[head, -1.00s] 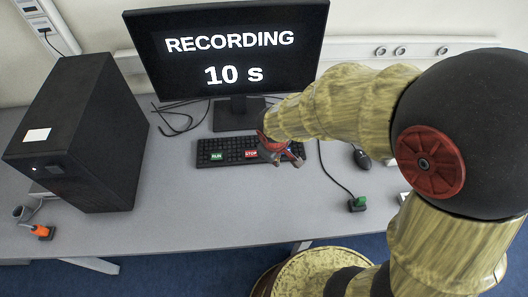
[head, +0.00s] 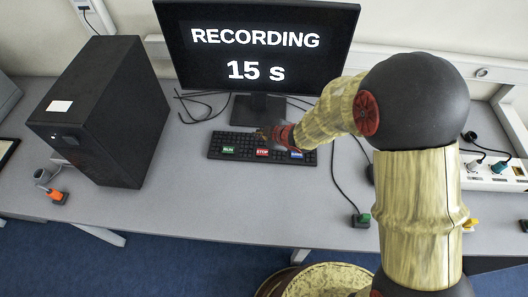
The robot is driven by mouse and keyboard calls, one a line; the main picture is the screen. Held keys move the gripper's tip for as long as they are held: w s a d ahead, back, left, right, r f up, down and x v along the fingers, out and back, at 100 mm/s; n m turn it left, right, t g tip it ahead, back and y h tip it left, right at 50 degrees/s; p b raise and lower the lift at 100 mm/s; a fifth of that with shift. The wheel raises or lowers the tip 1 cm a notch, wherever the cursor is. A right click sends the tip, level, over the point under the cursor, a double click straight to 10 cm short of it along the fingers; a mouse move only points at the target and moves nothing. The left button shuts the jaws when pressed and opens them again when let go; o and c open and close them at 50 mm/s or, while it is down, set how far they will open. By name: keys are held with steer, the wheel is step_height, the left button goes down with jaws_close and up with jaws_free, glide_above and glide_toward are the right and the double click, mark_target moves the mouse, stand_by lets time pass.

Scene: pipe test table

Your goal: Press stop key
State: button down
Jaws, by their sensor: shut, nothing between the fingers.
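The black keyboard (head: 216,149) lies on the grey table in front of the monitor. It bears a green RUN key (head: 229,150), a red STOP key (head: 262,153) and a blue key (head: 296,155) whose label is too small to read. My gripper (head: 264,134) is shut and empty. It is over the back part of the keyboard, just behind the STOP key in the picture. The STOP key is in plain sight; I cannot tell how high the fingertips are above the keys. The monitor (head: 230,55) reads RECORDING 15 s.
A black computer tower (head: 100,120) stands left of the keyboard. An orange connector (head: 57,197) lies at the front left, and a cable ends in a green-topped plug (head: 361,219) at the front right. A white socket panel (head: 500,172) is at the right. The table before the keyboard is clear.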

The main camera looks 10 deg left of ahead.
mark_target(261, 153)
step_height(261, 153, down, 9)
steer(key=b, duration=0.8)
steer(key=shift+r, duration=0.1)
stand_by(1.4)
steer(key=shift+f+b, duration=0.35)
steer(key=shift+f, duration=0.1)
steer(key=shift+f+b, duration=0.3)
steer(key=shift+f, duration=0.15)
stand_by(0.5)
stand_by(0.3)
steer(key=shift+r+p, duration=0.85)
steer(key=shift+r, duration=0.05)
